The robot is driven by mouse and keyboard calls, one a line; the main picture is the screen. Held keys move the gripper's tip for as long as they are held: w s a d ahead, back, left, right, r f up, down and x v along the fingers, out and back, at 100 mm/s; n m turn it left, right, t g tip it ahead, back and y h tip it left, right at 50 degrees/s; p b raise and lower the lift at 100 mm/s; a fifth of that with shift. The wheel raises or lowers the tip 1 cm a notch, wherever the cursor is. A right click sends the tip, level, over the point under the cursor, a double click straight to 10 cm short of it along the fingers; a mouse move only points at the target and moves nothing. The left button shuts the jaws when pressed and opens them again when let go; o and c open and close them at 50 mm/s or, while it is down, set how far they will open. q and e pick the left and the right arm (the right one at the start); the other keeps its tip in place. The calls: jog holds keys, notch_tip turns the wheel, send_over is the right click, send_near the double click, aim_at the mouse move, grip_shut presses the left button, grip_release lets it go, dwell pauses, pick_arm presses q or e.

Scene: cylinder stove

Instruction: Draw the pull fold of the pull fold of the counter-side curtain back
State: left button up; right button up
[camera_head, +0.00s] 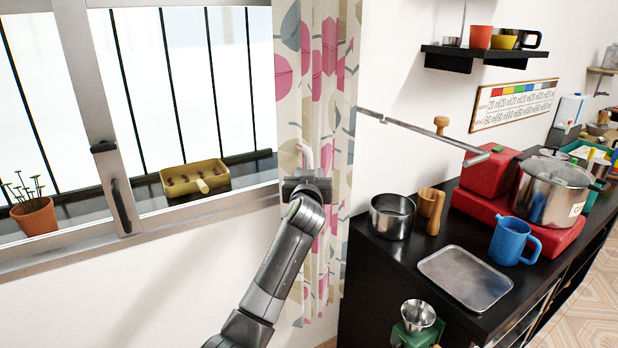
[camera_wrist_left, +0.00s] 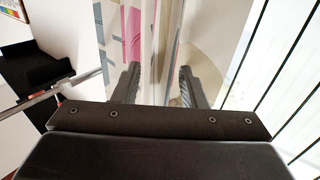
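The counter-side curtain (camera_head: 320,90) hangs at the right end of the window, white with pink, grey and beige leaf shapes. It hangs in vertical folds. My left gripper (camera_head: 306,184) is in front of the curtain at about sill height, its arm rising from below. In the left wrist view, my left gripper's two dark fingers (camera_wrist_left: 158,80) stand apart, pointing at the curtain. A pale vertical fold (camera_wrist_left: 160,40) of the curtain shows between them. I cannot tell whether either finger touches it. My right gripper is not in view.
The barred window (camera_head: 180,80) is left of the curtain, with a potted plant (camera_head: 35,215) and a yellow tray (camera_head: 195,178) beyond its frame. Right of the curtain, a black counter (camera_head: 400,262) holds a pot (camera_head: 392,216), a metal tray (camera_head: 465,278) and a blue jug (camera_head: 510,241). A metal rail (camera_head: 425,132) juts out above.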

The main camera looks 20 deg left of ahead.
pick_arm(q)
jog(key=shift+s, duration=0.1)
jog(key=b+v, duration=0.2)
jog(key=v, duration=1.5)
jog(key=shift+b, duration=0.35)
jog(key=shift+s, duration=0.1)
